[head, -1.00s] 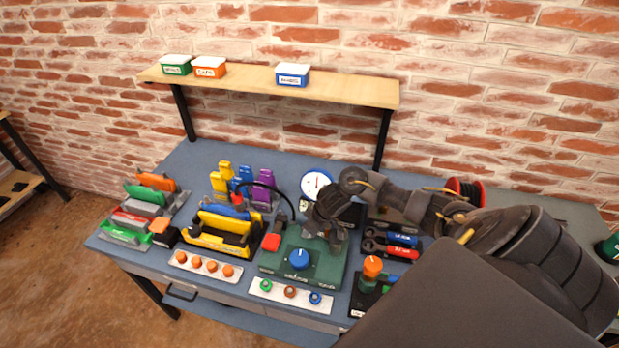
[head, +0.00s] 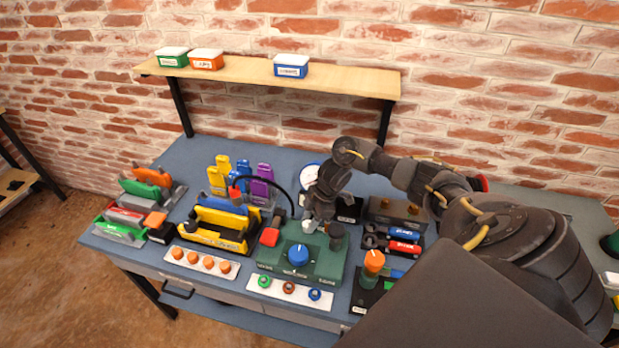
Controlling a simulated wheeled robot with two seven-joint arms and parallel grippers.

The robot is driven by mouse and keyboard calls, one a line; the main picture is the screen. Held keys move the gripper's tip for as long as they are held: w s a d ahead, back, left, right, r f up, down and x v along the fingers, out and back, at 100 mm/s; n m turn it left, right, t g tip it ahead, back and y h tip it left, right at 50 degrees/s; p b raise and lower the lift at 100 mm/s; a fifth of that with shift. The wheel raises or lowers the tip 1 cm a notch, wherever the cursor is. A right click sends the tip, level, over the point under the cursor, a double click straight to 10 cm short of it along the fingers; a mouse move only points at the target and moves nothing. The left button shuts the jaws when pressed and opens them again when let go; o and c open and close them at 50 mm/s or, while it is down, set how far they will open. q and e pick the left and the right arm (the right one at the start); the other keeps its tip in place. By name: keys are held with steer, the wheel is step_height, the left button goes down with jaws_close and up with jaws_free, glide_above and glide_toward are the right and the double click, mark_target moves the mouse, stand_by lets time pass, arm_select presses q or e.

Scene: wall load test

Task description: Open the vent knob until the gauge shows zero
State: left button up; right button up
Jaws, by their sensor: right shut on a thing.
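The green box (head: 272,257) stands at the front middle of the bench, with a large blue knob (head: 298,254) on its top and a dark round post (head: 337,236) at its back right. My right gripper (head: 310,226) points down at the back of this box. It is shut on a small knob there, taken as the vent knob, which the fingers mostly hide. The white gauge (head: 308,174) stands behind the box. My right arm covers much of its dial, so its reading cannot be told. My left gripper is not in view.
An orange-topped knob (head: 374,262) stands right of the box, near blue and red-handled tools (head: 404,248). A yellow holder (head: 215,238) stands to the left. A shelf (head: 330,84) hangs behind.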

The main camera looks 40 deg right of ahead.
steer(key=shift+n+g+b, duration=0.3)
steer(key=shift+n+b, duration=0.2)
steer(key=shift+n, duration=0.2)
steer(key=o, duration=1)
steer(key=shift+d+r, duration=0.1)
steer(key=shift+r, duration=0.15)
steer(key=v, duration=1)
steer(key=shift+d+r+b, duration=0.1)
steer(key=shift+d+b, duration=0.05)
steer(key=shift+b, duration=0.2)
